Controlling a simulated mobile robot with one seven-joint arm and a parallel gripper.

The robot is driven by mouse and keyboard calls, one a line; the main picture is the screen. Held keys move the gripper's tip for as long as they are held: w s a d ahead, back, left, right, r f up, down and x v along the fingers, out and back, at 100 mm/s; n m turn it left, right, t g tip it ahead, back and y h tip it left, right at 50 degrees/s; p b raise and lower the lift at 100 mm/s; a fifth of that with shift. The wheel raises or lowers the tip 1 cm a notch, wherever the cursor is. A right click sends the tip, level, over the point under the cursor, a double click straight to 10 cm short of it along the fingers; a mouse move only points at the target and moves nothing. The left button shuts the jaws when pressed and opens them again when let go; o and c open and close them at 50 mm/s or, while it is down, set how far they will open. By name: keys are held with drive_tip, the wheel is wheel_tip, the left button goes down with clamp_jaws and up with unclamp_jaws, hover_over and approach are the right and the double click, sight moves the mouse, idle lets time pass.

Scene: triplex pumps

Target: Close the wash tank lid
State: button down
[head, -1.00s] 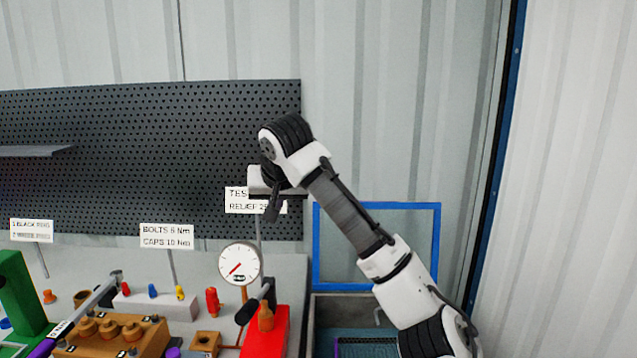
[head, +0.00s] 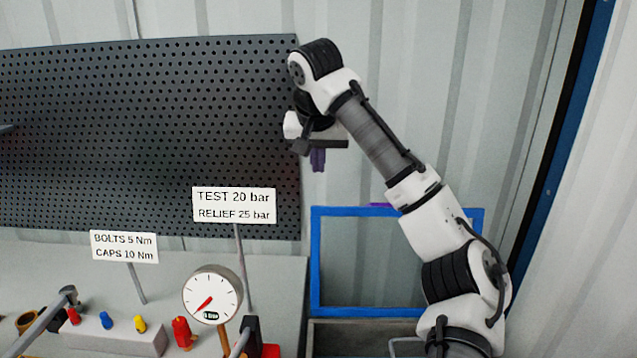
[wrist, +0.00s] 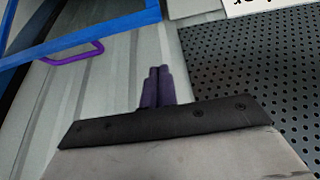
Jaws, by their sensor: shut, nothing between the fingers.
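The wash tank lid (head: 316,262) is a blue frame standing upright, raised at the back of the grey wash tank (head: 350,326). In the wrist view the blue lid frame (wrist: 90,38) crosses the upper left, with a purple handle (wrist: 75,54) on its edge. A bit of purple also shows at the lid's top edge in the head view. My gripper (head: 318,160) is above and a little left of the lid's top edge, apart from it. Its purple fingers (wrist: 157,86) are together and empty. My arm covers the lid's right part and some of the tank.
A pegboard (head: 150,130) stands behind the bench on the left. A pressure gauge (head: 212,294), sign cards (head: 234,205) and a rack with coloured pieces (head: 115,335) stand left of the tank. The wall (head: 430,80) behind the lid is bare.

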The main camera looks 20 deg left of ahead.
wheel_tip(320, 180, down, 8)
drive_tip(key=p, duration=0.3)
drive_tip(key=shift+p, duration=0.35)
idle(0.3)
idle(0.3)
